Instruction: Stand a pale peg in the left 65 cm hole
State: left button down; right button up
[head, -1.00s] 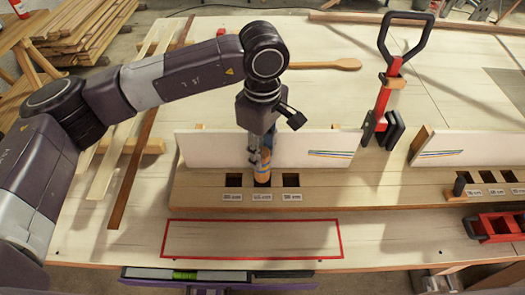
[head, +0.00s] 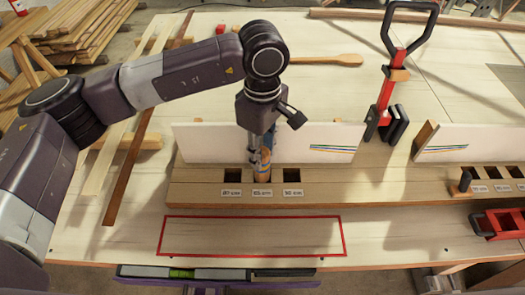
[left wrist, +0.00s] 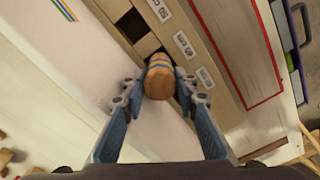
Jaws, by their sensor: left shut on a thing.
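In the left wrist view the peg (left wrist: 160,78) is between the two shut fingers of my left gripper (left wrist: 160,88). The holes on either side, 80 cm (head: 233,175) and 50 cm (head: 292,175), look empty. My right gripper is not in view.
A white board (head: 330,143) stands just behind the holes. A red-handled clamp (head: 385,105) is to its right. The red-outlined area (head: 250,236) is empty.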

pick_arm(q)
jog(key=shift+f+b, duration=0.3)
jog(key=shift+f, duration=0.05)
jog(key=c, duration=1.4)
grip_release()
jog(key=shift+c, duration=0.2)
jog(key=shift+s+r, duration=0.1)
jog(key=shift+r, duration=0.05)
jog(key=shift+w+r+p, duration=0.2)
jog(key=shift+r+p, duration=0.15)
jog(key=shift+r, duration=0.65)
jog(key=shift+r+p, duration=0.85)
jog(key=shift+r, duration=1.65)
jog(key=shift+r+p, duration=0.3)
jog(key=shift+r, duration=0.6)
jog(key=shift+s, duration=0.1)
